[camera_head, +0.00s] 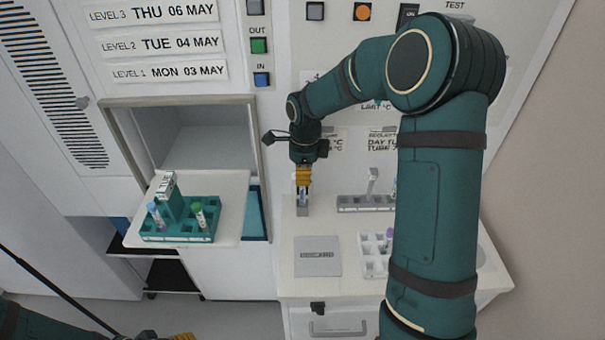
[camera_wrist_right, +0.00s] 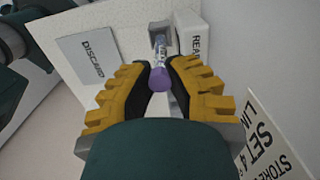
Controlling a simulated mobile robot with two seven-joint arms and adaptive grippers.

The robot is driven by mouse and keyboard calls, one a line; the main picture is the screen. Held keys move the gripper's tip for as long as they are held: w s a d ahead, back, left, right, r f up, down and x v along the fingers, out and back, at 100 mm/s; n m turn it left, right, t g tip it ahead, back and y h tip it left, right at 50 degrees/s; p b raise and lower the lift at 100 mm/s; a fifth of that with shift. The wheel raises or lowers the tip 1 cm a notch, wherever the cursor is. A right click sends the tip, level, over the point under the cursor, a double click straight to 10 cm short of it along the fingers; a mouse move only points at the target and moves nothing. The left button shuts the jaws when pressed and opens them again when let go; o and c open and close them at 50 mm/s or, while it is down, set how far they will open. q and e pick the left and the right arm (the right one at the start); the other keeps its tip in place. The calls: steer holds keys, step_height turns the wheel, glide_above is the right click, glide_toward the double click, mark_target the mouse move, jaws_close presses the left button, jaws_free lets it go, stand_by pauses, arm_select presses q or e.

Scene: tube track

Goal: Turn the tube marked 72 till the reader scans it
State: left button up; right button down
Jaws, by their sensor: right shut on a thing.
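My right gripper (camera_head: 303,186) is shut on a tube (camera_wrist_right: 159,72) with a purple cap, just above the counter at the back. In the right wrist view the tube lies between the yellow fingertips (camera_wrist_right: 157,84), cap toward the camera. Its other end is at a grey holder in front of the white reader (camera_wrist_right: 194,38), whose lettering is partly visible. No number is readable on the tube. My left gripper (camera_head: 183,337) barely shows at the bottom edge, its jaws cut off.
A grey DISCARD pad (camera_head: 318,262), a white rack (camera_head: 369,268) and a grey rack (camera_head: 350,203) are on the counter. My right arm hides part of it.

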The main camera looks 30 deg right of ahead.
steer(key=shift+f+b, duration=0.4)
steer(key=shift+f, duration=0.3)
steer(key=shift+f, duration=0.35)
stand_by(0.5)
steer(key=c, duration=0.9)
jaws_free()
steer(key=shift+c, duration=0.2)
steer(key=r, duration=1.2)
steer(key=shift+s+d, duration=0.15)
steer(key=shift+d, duration=0.05)
